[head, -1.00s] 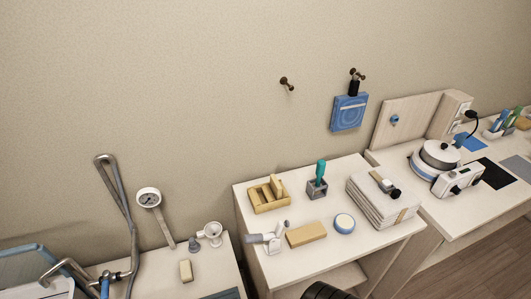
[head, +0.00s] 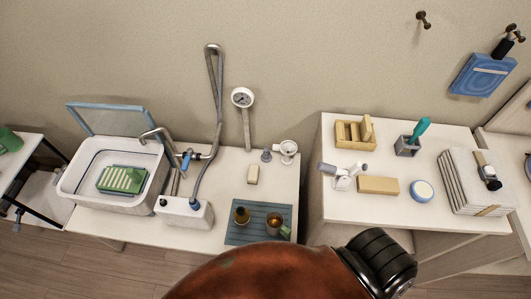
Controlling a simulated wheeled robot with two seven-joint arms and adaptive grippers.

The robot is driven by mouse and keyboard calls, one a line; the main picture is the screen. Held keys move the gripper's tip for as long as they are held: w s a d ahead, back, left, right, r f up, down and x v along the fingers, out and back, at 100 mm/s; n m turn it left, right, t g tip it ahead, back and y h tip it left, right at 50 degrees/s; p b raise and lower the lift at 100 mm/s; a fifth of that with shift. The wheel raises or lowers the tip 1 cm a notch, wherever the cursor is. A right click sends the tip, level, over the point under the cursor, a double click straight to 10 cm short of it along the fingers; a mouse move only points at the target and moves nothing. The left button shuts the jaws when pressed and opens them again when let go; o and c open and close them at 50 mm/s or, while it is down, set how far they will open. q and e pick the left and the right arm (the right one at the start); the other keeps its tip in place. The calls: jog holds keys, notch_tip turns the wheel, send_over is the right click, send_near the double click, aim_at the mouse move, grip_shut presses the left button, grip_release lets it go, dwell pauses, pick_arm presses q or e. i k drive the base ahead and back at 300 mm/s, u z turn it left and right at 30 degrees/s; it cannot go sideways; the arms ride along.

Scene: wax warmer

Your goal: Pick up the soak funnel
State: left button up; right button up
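A small white funnel-shaped piece (head: 288,148), which looks like the soak funnel, stands at the back right corner of the left counter (head: 225,145). Neither of my grippers is in view. A reddish-brown and black part of an arm, which looks like mine, crosses the bottom of the head view, well apart from the funnel.
A white basin (head: 75,190) with a green rack (head: 123,179), a bent tap and a dial gauge (head: 242,97) are left of the funnel. The right counter (head: 330,215) holds a wooden box (head: 350,134) and folded towels (head: 470,195).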

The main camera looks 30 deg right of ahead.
aim_at(288, 148)
jog(key=z, duration=1.35)
jog(key=k, duration=1.15)
jog(key=u, duration=0.05)
jog(key=i, duration=0.75)
jog(key=u, duration=0.45)
